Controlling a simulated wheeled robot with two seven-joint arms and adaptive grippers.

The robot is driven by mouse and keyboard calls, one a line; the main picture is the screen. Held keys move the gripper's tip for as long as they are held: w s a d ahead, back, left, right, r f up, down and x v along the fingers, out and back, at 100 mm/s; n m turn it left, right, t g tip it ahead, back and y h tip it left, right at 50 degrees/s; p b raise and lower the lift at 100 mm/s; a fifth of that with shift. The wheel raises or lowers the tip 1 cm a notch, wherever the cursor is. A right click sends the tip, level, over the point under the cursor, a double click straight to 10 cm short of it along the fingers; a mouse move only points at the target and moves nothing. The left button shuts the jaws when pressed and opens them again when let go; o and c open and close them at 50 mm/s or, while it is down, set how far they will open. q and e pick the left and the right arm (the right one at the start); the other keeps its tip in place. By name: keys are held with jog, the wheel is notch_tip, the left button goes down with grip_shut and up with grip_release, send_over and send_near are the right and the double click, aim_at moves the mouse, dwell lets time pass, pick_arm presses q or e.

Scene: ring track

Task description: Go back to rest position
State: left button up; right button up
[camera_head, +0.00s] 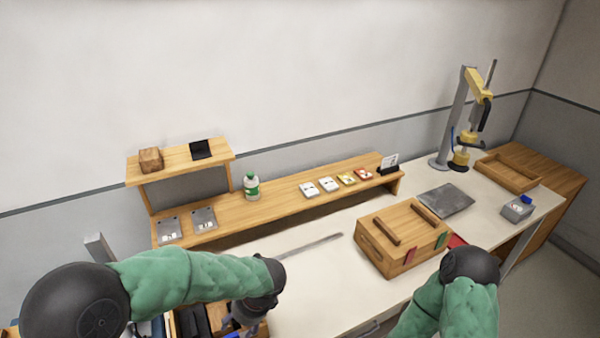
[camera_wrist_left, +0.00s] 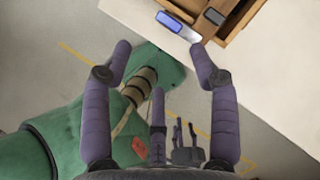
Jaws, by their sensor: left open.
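My left gripper (camera_head: 252,308) is at the bottom of the head view, beside the near left end of the white worktop (camera_head: 310,295). In the left wrist view its purple fingers (camera_wrist_left: 162,52) are spread open with nothing between them; the floor and a green arm part of mine show beyond. My right arm, in a green sleeve, enters at the bottom right of the head view; its gripper is hidden there. Small dark finger-like parts low in the left wrist view may be that gripper, but I cannot tell its state.
A wooden box (camera_head: 372,262) with two handles stands on the worktop. A wooden shelf (camera_head: 290,208) behind holds a green bottle (camera_head: 251,187) and several small items. A yellow arm tool (camera_head: 474,90) stands back right. Open trays lie beside my left gripper.

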pick_arm(q)
jog(key=s+d+f+n+h, duration=0.2)
jog(key=s+f+n+h, duration=0.35)
jog(key=f+n, duration=0.7)
jog(key=s+d+f+n+h, duration=0.2)
jog(key=s+f+n+h, duration=0.1)
jog(key=s+f+n, duration=0.9)
jog(key=w+d+f+m+b, duration=0.1)
jog(key=w+f+b, duration=0.4)
jog(key=f+b, duration=0.6)
jog(key=shift+d+f+m+b, duration=0.15)
jog(key=shift+f+m+b, duration=0.25)
jog(key=shift+f+m, duration=0.35)
pick_arm(e)
notch_tip(320, 180, down, 12)
jog(key=shift+s, duration=0.15)
pick_arm(q)
jog(key=shift+r, duration=0.2)
pick_arm(e)
jog(key=shift+r, duration=0.15)
